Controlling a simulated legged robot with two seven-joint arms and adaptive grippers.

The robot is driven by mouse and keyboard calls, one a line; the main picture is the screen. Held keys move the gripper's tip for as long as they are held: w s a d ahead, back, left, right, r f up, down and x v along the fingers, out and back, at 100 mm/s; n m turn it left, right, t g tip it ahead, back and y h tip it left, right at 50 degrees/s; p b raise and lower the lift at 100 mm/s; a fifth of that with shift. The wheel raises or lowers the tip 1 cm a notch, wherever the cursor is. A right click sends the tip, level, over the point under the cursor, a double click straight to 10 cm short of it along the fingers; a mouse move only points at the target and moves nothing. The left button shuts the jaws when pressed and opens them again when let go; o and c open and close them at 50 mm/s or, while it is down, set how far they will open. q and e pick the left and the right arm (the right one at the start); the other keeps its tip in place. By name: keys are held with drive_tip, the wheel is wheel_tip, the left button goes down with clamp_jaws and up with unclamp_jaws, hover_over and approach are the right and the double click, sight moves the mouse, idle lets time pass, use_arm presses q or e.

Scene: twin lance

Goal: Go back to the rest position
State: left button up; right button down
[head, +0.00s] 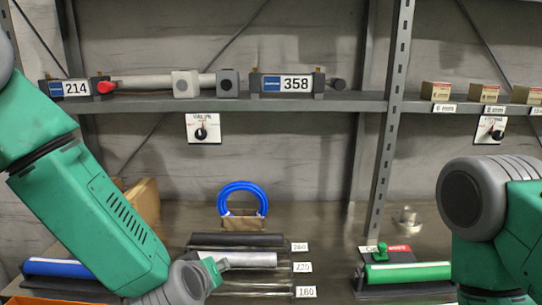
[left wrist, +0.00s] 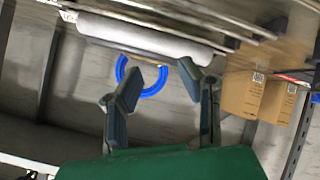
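My left arm comes in from the left in the head view, its wrist low in the picture in front of the table with the rods. My left gripper shows in the left wrist view (left wrist: 160,78); its two fingers are apart with nothing between them. Beyond the fingers are a blue ring (left wrist: 128,75) and a pale rod (left wrist: 145,38), both apart from them as far as I can see. My right arm stands at the right edge of the head view, and its gripper is out of the picture.
Below, the blue ring (head: 242,187) stands behind rods (head: 235,240). A green cylinder (head: 408,272) lies near my right arm.

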use_arm(q)
drive_tip(key=s+a+f+m+g+b, duration=0.1)
drive_tip(key=s+a+f, duration=0.1)
drive_tip(key=s+f, duration=0.3)
drive_tip(key=s+a+f+m+g, duration=0.1)
drive_tip(key=s+a+f+g, duration=0.1)
drive_tip(key=f, duration=0.5)
drive_tip(key=s+a+f+m+g+b, duration=0.1)
drive_tip(key=s+a+f, duration=0.3)
drive_tip(key=s, duration=0.4)
drive_tip(key=s+a+f+m+g+b, duration=0.1)
drive_tip(key=s+a+f+g, duration=0.2)
drive_tip(key=s+f, duration=0.3)
drive_tip(key=s+a+f+m+g+b, duration=0.1)
drive_tip(key=s+a+f+g, duration=0.2)
drive_tip(key=s, duration=0.9)
wheel_tip(320, 180, down, 3)
drive_tip(key=shift+a+r+m+y, duration=0.2)
drive_tip(key=shift+a+m+y, duration=0.15)
drive_tip(key=shift+a, duration=0.6)
